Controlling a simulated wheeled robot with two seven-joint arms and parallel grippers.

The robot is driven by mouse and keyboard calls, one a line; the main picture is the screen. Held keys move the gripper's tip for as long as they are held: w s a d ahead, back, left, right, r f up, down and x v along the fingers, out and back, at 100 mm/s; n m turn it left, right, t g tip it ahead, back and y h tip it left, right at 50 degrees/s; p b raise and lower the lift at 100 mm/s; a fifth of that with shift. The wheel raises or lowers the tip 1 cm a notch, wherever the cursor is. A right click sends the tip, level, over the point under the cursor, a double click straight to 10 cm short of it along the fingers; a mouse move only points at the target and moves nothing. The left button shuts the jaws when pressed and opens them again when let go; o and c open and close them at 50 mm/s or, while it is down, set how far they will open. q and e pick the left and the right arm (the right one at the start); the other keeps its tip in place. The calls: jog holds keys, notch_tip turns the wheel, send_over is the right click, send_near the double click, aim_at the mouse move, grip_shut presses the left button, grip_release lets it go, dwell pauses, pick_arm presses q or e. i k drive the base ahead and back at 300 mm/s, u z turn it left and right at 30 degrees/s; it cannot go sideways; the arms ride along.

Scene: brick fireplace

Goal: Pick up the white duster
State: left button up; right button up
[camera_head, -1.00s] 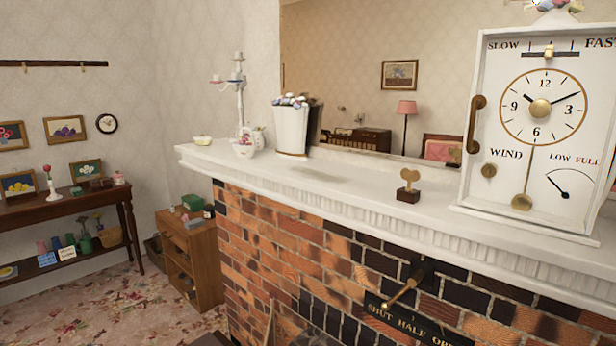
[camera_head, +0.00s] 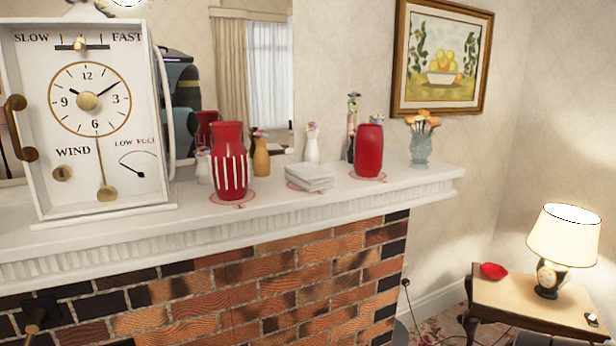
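A flat white folded stack (camera_head: 310,176) lies on the mantel shelf between two red vases. It looks like folded cloth and may be the white duster. I cannot be sure from this distance. Nothing touches it from above. Neither of my grippers is in view.
A red and white striped vase (camera_head: 229,165) stands left of the stack, and a plain red vase (camera_head: 369,150) stands right of it. A white clock (camera_head: 90,115) fills the left of the mantel shelf (camera_head: 215,220). A lamp (camera_head: 563,240) stands on a side table (camera_head: 530,300).

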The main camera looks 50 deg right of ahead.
aim_at(311, 178)
jog(key=u, duration=1.05)
jog(key=k, duration=0.85)
jog(key=z, duration=1.3)
